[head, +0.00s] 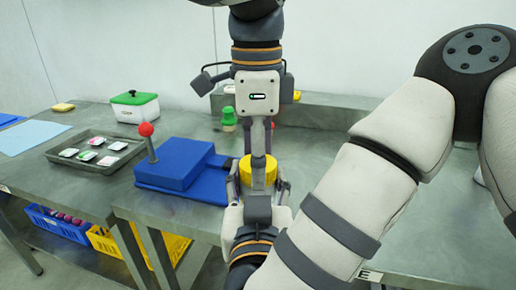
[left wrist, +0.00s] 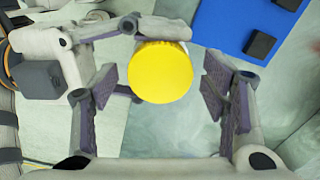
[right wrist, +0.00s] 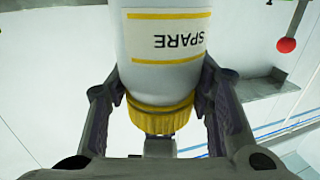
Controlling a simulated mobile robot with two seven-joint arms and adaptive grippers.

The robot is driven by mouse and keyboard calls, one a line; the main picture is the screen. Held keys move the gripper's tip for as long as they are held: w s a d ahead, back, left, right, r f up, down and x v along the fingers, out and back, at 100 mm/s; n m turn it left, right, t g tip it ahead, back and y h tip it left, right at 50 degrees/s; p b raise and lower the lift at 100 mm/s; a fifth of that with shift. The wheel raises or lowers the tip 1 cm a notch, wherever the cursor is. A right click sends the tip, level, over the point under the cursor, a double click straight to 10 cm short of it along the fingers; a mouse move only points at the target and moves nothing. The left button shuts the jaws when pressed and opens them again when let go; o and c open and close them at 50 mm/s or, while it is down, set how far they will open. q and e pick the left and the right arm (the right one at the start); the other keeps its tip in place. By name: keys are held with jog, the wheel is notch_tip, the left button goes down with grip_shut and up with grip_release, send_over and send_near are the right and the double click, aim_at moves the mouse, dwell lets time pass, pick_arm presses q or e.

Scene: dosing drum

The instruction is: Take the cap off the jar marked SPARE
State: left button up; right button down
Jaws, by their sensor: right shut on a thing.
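The SPARE jar (right wrist: 168,42) is white with a yellow-banded label, which appears upside down in the right wrist view. Its ribbed yellow cap (right wrist: 160,116) sits on the jar; it also shows in the head view (head: 258,174) and, from above, in the left wrist view (left wrist: 160,78). My right gripper (right wrist: 163,88) is shut on the jar body close to the cap. My left gripper (left wrist: 160,90) points down over the cap. It is open, with a finger on each side and visible gaps to the cap. The grippers hide most of the jar in the head view.
A blue block (head: 175,165) and a red-knobbed lever (head: 147,130) stand left of the jar. Further left are a tray (head: 62,158) with several packets and a green-lidded white box (head: 135,108). Bench at right is partly hidden by my arm.

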pick_arm(q)
notch_tip(320, 180, up, 4)
jog(key=shift+r, duration=0.2)
notch_tip(320, 180, up, 3)
jog(key=m, duration=0.3)
jog(key=shift+r, duration=0.1)
jog(key=shift+c, duration=0.3)
notch_tip(320, 180, down, 8)
jog(key=shift+r, duration=0.2)
jog(key=shift+c, duration=0.5)
